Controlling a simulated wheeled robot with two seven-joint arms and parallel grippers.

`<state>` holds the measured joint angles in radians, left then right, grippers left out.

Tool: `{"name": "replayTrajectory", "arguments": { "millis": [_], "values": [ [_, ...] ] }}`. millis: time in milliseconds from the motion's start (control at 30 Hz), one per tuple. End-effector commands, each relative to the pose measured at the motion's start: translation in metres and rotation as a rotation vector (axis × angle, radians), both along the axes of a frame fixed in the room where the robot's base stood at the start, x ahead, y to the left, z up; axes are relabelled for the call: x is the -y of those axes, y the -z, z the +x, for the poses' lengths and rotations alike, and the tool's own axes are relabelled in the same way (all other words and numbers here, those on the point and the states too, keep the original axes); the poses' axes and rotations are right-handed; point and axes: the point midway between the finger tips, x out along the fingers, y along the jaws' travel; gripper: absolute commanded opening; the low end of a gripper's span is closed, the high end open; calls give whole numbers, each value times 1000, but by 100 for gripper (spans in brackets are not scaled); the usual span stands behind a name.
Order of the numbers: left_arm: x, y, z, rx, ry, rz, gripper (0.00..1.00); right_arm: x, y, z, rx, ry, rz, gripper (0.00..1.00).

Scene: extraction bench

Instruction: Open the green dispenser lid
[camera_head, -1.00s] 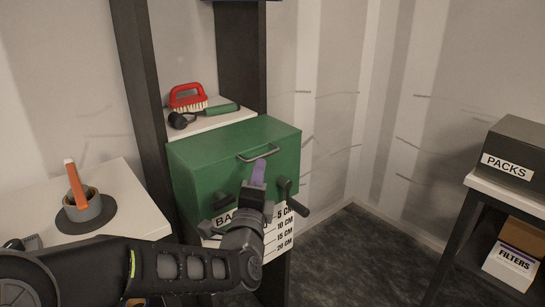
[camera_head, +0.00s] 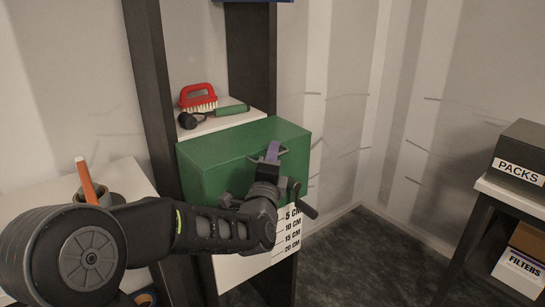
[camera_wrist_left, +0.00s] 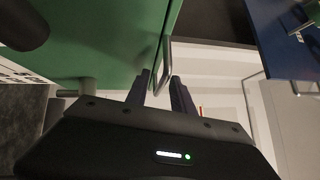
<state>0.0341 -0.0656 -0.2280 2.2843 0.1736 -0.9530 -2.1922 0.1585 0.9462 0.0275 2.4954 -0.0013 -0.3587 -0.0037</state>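The green dispenser (camera_head: 215,168) stands on a white shelf unit, and its lid looks closed. A grey bar handle (camera_head: 284,153) is on its upper front edge, partly hidden by my left gripper (camera_head: 272,152). In the left wrist view the handle (camera_wrist_left: 167,62) runs down toward the gap between the two fingertips of the left gripper (camera_wrist_left: 160,82). The fingers stand apart, and I cannot tell whether they touch the bar. A dark crank (camera_head: 304,208) sticks out at the dispenser's right front. My left arm hides much of the dispenser's front. My right gripper is not in view.
A red brush (camera_head: 198,97) and a green-handled tool (camera_head: 232,111) lie on the shelf behind the dispenser. A cup with an orange stick (camera_head: 86,180) stands at left. A PACKS box (camera_head: 522,152) sits on a rack at right. Floor between is clear.

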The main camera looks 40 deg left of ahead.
Motion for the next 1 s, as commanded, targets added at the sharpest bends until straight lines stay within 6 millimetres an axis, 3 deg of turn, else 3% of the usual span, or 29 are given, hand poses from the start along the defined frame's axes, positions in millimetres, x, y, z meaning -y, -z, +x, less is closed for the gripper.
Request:
{"name": "replayTrajectory", "arguments": {
  "millis": [367, 1000],
  "values": [
    [0, 0, 0, 0, 0, 0, 0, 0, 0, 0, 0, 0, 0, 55],
    [0, 0, 0, -1, 0, 0, 0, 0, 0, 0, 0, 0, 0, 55]
  ]
}}
